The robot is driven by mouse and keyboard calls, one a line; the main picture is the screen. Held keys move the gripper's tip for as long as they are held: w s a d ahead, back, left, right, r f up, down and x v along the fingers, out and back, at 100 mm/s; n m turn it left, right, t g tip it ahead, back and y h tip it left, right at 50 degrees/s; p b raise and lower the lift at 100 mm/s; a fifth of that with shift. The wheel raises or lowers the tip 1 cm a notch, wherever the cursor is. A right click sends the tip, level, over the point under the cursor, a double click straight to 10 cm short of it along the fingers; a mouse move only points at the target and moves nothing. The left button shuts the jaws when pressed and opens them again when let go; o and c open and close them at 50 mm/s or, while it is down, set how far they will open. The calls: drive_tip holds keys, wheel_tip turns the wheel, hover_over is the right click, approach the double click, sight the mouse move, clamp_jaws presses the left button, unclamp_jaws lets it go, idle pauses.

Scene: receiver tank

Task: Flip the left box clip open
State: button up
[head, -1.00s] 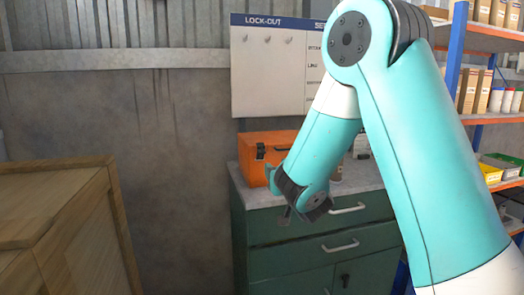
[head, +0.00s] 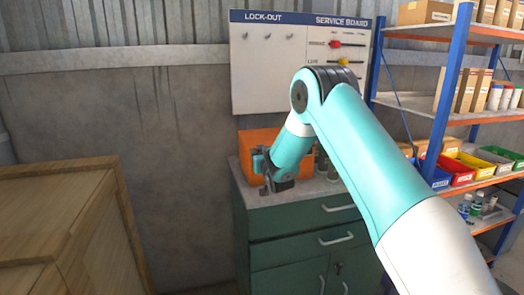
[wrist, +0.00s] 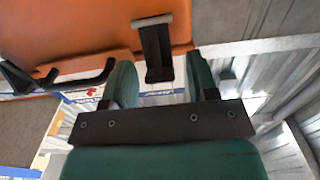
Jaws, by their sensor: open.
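The orange box (head: 258,138) sits on top of the green cabinet, partly hidden by my arm in the head view. In the wrist view its orange face (wrist: 80,35) fills the upper left. The left box clip (wrist: 156,48), black with a grey bar at one end, lies against the box face in the wrist view; it is hidden in the head view. My gripper (wrist: 160,75) is open, with one teal finger on each side of the clip's free end. I cannot tell whether a finger touches it. In the head view my gripper (head: 262,166) is at the box's front left.
A black handle (wrist: 60,78) juts from the box face beside the gripper in the wrist view. The green cabinet (head: 290,222) stands below. A wooden crate (head: 70,215) is at left, shelving with bins (head: 455,170) at right, and a lock-out board (head: 265,60) behind.

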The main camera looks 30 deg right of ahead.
drive_tip(key=shift+w, duration=0.15)
drive_tip(key=shift+c, duration=0.2)
drive_tip(key=c, duration=0.9)
drive_tip(key=f+b, duration=0.1)
drive_tip(key=b, duration=0.3)
drive_tip(key=shift+t, duration=0.3)
drive_tip(key=b, duration=0.3)
drive_tip(key=t+b, duration=0.1)
drive_tip(key=b, duration=0.2)
drive_tip(key=shift+s+f+t+h, duration=0.2)
drive_tip(key=shift+s+t+h, duration=0.1)
drive_tip(key=shift+s+r+t+b, duration=0.1)
drive_tip(key=shift+t+b, duration=0.2)
drive_tip(key=shift+b, duration=0.75)
drive_tip(key=shift+r, duration=0.2)
